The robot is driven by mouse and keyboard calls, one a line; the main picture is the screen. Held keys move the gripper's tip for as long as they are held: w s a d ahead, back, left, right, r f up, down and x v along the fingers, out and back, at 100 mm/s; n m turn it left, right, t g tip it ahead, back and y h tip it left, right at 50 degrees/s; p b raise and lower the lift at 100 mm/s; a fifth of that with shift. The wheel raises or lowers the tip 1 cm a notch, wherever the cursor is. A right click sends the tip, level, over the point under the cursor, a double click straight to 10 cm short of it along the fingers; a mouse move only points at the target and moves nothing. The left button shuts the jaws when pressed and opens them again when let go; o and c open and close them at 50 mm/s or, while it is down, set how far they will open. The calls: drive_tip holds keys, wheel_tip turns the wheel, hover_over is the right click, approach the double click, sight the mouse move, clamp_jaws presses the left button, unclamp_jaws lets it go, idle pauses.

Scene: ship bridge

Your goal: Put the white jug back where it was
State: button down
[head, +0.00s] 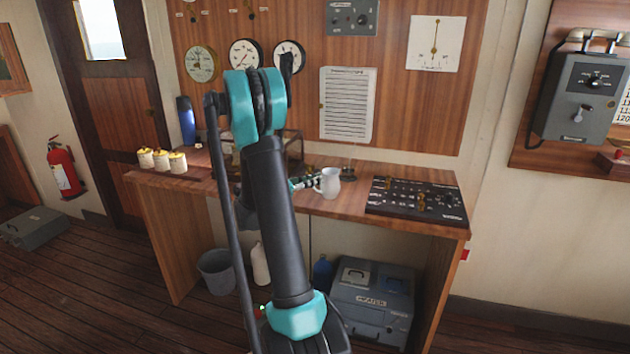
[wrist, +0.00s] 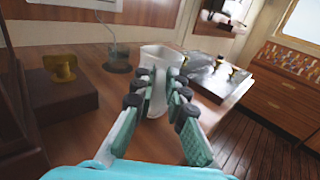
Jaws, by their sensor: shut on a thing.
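The white jug (head: 329,183) is upright at the wooden console desk (head: 340,205), left of the black control panel. In the head view my gripper (head: 312,182) reaches it from the left, at the jug's left side. In the wrist view my gripper's fingers (wrist: 157,92) are closed on the white jug (wrist: 160,57), whose open rim faces up. The fingers hide part of the jug's near side. I cannot tell whether its base touches the desk.
The black control panel (head: 418,203) lies right of the jug. A dark box with a brass knob (wrist: 60,68) is at left in the wrist view.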

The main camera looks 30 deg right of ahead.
drive_tip(key=c, duration=1.5)
unclamp_jaws()
drive_tip(key=shift+f, duration=0.1)
drive_tip(key=shift+c, duration=0.2)
drive_tip(key=a, duration=1.2)
drive_tip(key=s+a+f+m+t+y, duration=0.3)
drive_tip(key=s+a+f+m+y, duration=0.35)
drive_tip(key=s+f+y, duration=0.35)
drive_tip(key=s+a+f+m+t+y, duration=0.2)
drive_tip(key=s+a+m+y, duration=0.6)
drive_tip(key=a, duration=0.7)
drive_tip(key=s+f+m, duration=0.1)
drive_tip(key=s+m, duration=0.1)
drive_tip(key=s, duration=0.1)
drive_tip(key=shift+s+f+m, duration=0.2)
drive_tip(key=shift+s+m, duration=0.15)
